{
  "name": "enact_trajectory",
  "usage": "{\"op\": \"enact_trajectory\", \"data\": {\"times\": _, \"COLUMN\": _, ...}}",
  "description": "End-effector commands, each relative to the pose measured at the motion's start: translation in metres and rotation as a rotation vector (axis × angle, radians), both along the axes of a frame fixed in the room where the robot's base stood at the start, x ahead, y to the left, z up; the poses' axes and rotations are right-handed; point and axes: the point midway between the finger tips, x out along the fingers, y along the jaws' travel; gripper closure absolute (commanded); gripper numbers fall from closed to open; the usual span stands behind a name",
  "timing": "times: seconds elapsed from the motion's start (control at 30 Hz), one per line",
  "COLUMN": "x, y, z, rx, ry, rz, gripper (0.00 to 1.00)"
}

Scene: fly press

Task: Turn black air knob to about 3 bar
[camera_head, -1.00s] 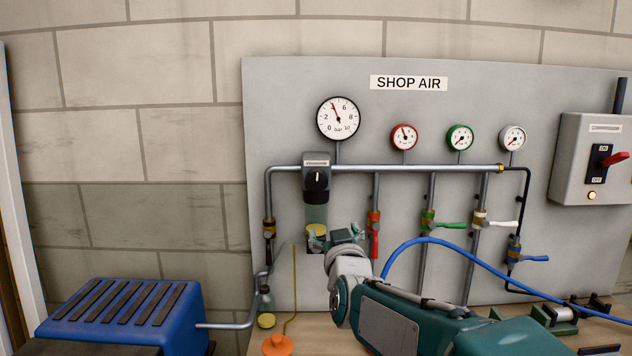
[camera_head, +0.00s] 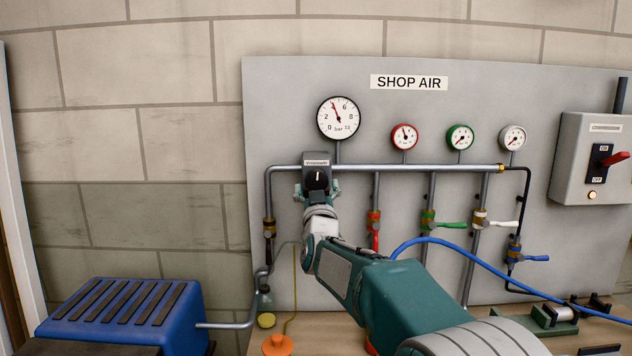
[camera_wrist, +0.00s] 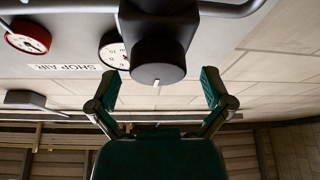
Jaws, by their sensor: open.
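The black air knob (camera_head: 317,180) sits on a dark regulator under the large gauge, its white mark near vertical. It also shows in the wrist view (camera_wrist: 158,60), between and slightly beyond the open fingers. My gripper (camera_head: 317,191) is open at the knob, with one finger on either side. The wrist view shows gaps between each fingertip and the knob, so I see no contact. The large white bar gauge (camera_head: 338,118) has its red needle pointing up and slightly left, at about 4. My wrist and gripper hide the regulator's lower part.
Red (camera_head: 404,137), green (camera_head: 460,137) and white (camera_head: 512,138) gauges stand to the right. A horizontal pipe (camera_head: 420,168) runs behind the regulator. A blue hose (camera_head: 470,254) loops beside my arm. A switch box (camera_head: 592,150) is far right. The wall to the left is clear.

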Motion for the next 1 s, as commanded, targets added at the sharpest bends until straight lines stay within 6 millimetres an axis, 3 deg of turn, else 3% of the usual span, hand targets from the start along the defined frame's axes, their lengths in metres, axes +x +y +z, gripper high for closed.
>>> {"op": "enact_trajectory", "data": {"times": 0.2, "x": 0.018, "y": 0.001, "z": 0.007, "rx": -0.001, "ry": 0.0, "rz": -0.001, "gripper": 0.0}}
{"op": "enact_trajectory", "data": {"times": 0.53, "x": 0.02, "y": 0.001, "z": 0.008, "rx": 0.0, "ry": 0.0, "rz": 0.0, "gripper": 0.0}}
{"op": "enact_trajectory", "data": {"times": 0.7, "x": 0.02, "y": 0.001, "z": 0.008, "rx": 0.0, "ry": 0.001, "rz": 0.0, "gripper": 0.75}}
{"op": "enact_trajectory", "data": {"times": 1.0, "x": 0.021, "y": 0.001, "z": 0.008, "rx": -0.012, "ry": 0.001, "rz": 0.0, "gripper": 0.75}}
